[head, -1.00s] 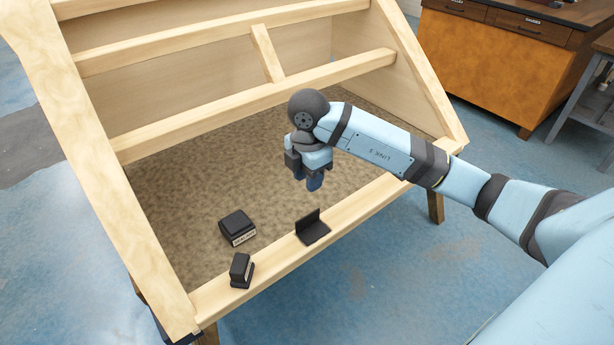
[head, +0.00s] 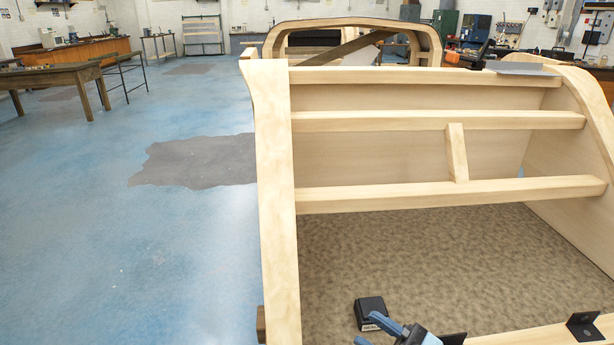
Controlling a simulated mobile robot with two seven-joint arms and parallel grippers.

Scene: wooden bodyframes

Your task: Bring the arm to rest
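My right gripper (head: 368,329) shows at the bottom edge, its blue fingers pointing left and spread apart with nothing visible between them. Most of its arm is out of the picture. A black angle bracket (head: 583,326) stands on the front rail at the lower right. My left gripper is not in view.
The wooden bodyframe's left post (head: 274,200) and crossrails (head: 450,193) rise around the panel. Another wooden frame (head: 430,42) stands behind. Open blue floor (head: 150,250) lies to the left, with a wooden table (head: 70,77) farther off.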

